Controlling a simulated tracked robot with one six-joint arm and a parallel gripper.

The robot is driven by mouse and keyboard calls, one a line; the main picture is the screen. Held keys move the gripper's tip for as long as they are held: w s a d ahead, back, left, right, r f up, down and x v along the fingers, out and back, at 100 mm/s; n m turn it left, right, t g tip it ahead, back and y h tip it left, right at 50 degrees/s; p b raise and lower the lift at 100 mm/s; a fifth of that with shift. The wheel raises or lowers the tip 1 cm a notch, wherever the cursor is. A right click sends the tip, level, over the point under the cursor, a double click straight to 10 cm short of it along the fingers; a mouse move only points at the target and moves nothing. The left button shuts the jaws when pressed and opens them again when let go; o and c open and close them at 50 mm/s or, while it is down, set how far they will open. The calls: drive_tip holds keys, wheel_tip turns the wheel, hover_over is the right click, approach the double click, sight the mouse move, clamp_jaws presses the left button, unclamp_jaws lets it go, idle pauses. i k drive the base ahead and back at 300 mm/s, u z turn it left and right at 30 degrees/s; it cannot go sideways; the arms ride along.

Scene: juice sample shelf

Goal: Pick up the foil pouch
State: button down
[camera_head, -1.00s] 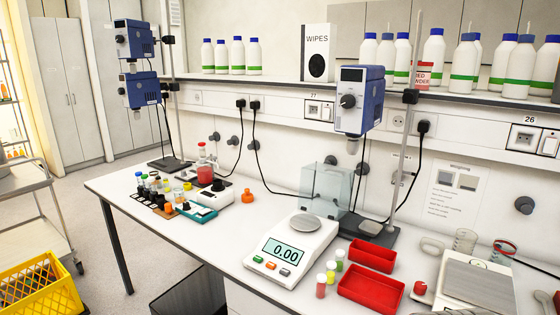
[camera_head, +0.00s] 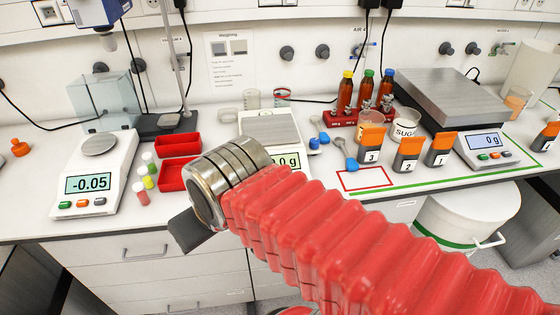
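I cannot make out a foil pouch for certain in the head view. My arm with its red bellows sleeve reaches in from the lower right, and its metal end carries my gripper (camera_head: 190,231). One dark finger shows in front of the bench edge; the rest is hidden, so I cannot tell if it is open. No held object shows. Several orange-and-dark numbered containers stand on the right of the bench, among them number 3 (camera_head: 370,144), number 2 (camera_head: 408,155) and number 1 (camera_head: 440,149).
A small scale (camera_head: 99,172) reads -0.05 at left, beside red trays (camera_head: 178,144). Behind my arm is another balance (camera_head: 270,128). Brown bottles (camera_head: 366,90) stand in a red rack. A sugar tub (camera_head: 404,123), blue spoons (camera_head: 345,150) and a large scale (camera_head: 450,100) stand right.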

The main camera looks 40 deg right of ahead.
sight(436, 155)
drive_tip(key=z, duration=2.65)
